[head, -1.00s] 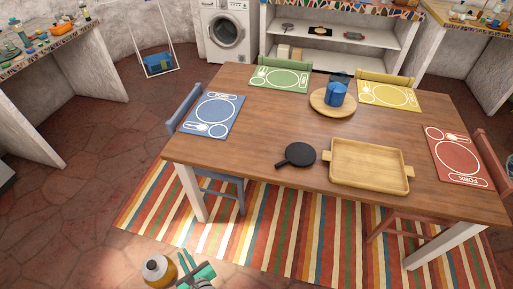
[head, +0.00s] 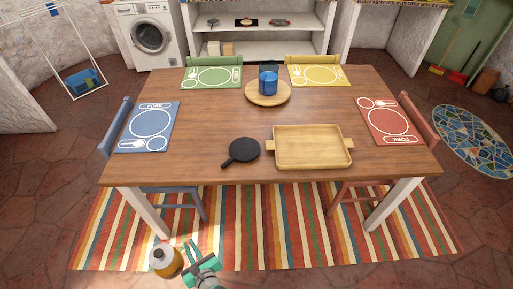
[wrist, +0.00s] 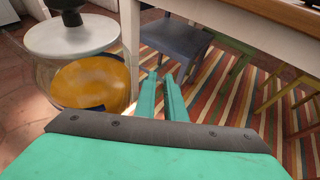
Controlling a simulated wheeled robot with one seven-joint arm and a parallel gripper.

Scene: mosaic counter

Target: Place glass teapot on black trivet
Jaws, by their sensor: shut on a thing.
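The glass teapot (head: 165,262), with amber liquid in it, is at the bottom of the head view, in front of the table. It also shows in the wrist view (wrist: 90,82), just left of the fingers, with a dark knob and a pale lid. My gripper (head: 187,247) is shut on the teapot; its green fingers (wrist: 163,80) are close together beside the body, and the exact grip on the clear glass is hard to see. The black trivet (head: 244,150), round with a short handle, lies flat and empty near the table's front edge.
The wooden table (head: 200,125) holds a wooden tray (head: 312,147) right of the trivet, and a round board (head: 285,97) with a blue cup (head: 268,82) farther back. Placemats lie around it.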

